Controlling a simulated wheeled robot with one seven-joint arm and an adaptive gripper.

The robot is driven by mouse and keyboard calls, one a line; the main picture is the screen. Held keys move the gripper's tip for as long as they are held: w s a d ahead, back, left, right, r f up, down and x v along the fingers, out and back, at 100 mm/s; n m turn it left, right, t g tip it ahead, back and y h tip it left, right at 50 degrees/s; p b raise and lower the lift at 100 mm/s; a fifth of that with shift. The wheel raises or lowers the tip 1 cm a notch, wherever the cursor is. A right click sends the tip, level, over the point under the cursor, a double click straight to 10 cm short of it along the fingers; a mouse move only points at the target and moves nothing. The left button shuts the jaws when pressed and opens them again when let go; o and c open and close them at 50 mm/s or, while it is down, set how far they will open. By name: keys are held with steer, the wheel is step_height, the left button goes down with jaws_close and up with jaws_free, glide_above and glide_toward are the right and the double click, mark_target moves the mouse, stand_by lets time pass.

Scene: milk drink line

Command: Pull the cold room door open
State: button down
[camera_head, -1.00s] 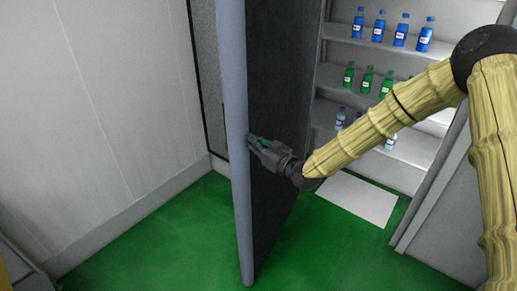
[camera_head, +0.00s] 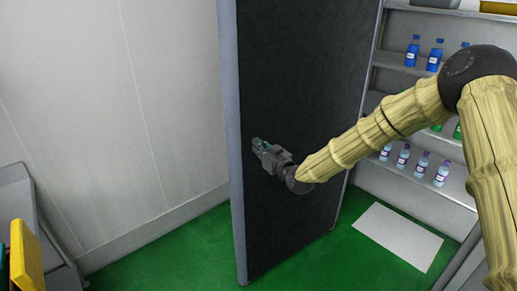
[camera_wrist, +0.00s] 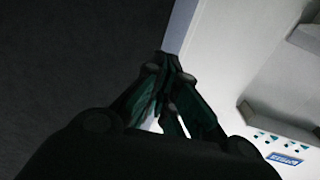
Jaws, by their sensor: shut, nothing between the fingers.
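The cold room door (camera_head: 300,110) stands swung open in the head view, its dark inner face toward me and its pale edge at the left. My gripper (camera_head: 257,145) is shut and empty in front of the dark face, near the pale edge. I cannot tell whether it touches the door. In the wrist view the shut fingers (camera_wrist: 165,85) point at the door's edge, with the dark door face (camera_wrist: 70,60) at left. No handle shows.
Shelves (camera_head: 405,70) with blue, green and purple-capped bottles stand inside at the right. A white mat (camera_head: 398,237) lies on the green floor (camera_head: 165,262). A pale wall (camera_head: 110,120) is at left, with grey and yellow objects (camera_head: 25,260) at lower left.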

steer(key=s+d+b, duration=0.4)
steer(key=s, duration=0.9)
steer(key=s+d+f+m+g+h, duration=0.1)
steer(key=s+d+f+g+h, duration=0.15)
steer(key=s+f, duration=0.55)
steer(key=s+d+f+m+g+h, duration=0.15)
steer(key=s+d+f, duration=0.25)
steer(key=f, duration=0.9)
steer(key=s+d+f+m+g+h, duration=0.1)
steer(key=s+d+f+m+g, duration=0.15)
steer(key=s+f, duration=0.55)
steer(key=s+d+f+m+g+h, duration=0.1)
steer(key=s+d+f+g+h, duration=0.1)
steer(key=s+d+f, duration=0.3)
steer(key=s+d+f+m+g+h, duration=0.1)
steer(key=s+d+f, duration=0.4)
steer(key=s, duration=0.9)
steer(key=s+d+f+m+g+h, duration=0.1)
steer(key=s+d+f+g+h, duration=0.1)
steer(key=s+d+f+g, duration=0.3)
steer(key=s+f, duration=0.1)
steer(key=s, duration=0.3)
steer(key=shift+s+d+f+h, duration=0.2)
steer(key=shift+s+h, duration=0.1)
steer(key=shift+h, duration=0.1)
steer(key=shift+w, duration=0.1)
